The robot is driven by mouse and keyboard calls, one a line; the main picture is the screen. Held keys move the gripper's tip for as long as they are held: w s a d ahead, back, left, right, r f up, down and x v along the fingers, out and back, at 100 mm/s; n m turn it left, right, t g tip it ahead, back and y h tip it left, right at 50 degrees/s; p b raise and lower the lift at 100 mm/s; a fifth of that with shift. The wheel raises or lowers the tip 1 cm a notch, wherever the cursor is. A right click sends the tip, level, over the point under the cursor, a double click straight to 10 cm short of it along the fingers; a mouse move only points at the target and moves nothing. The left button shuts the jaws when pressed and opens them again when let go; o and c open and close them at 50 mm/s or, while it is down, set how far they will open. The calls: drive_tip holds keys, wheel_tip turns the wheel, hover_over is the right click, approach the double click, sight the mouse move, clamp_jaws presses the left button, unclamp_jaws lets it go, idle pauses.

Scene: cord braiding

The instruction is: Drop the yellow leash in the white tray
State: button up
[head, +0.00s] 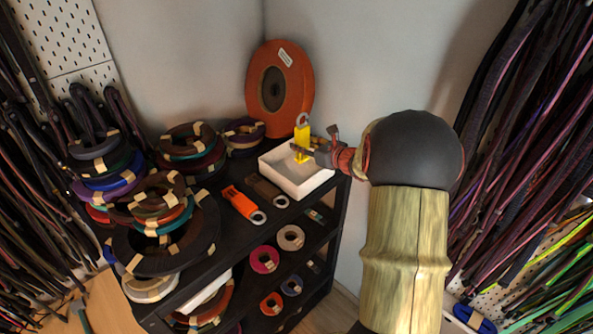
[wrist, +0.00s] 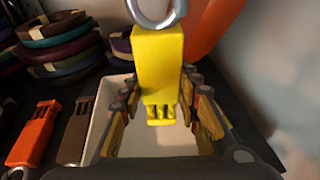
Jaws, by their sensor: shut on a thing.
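The yellow leash (head: 302,134) is a yellow block with a grey metal ring at its upper end. My gripper (head: 305,149) is shut on it and holds it above the white tray (head: 302,187). In the wrist view the yellow leash (wrist: 158,65) stands between the fingers of my gripper (wrist: 160,112), its ring at the top edge. The white tray (wrist: 98,135) shows below and behind it there. I cannot tell whether the leash's lower end touches the tray floor.
An orange leash (head: 240,203) and a brown leash (head: 267,191) lie left of the tray on the black shelf (head: 210,255). Stacked cord coils (head: 160,205) fill the shelf's left part. A large orange spool (head: 290,85) leans on the wall behind the tray. Hanging cords (head: 500,130) cover the right side.

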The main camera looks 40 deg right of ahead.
drive_tip(key=o, duration=1.3)
drive_tip(key=shift+o, duration=0.2)
drive_tip(key=shift+s, duration=0.1)
drive_tip(key=v, duration=1.1)
drive_tip(key=shift+s+r, duration=0.2)
drive_tip(key=shift+s, duration=0.2)
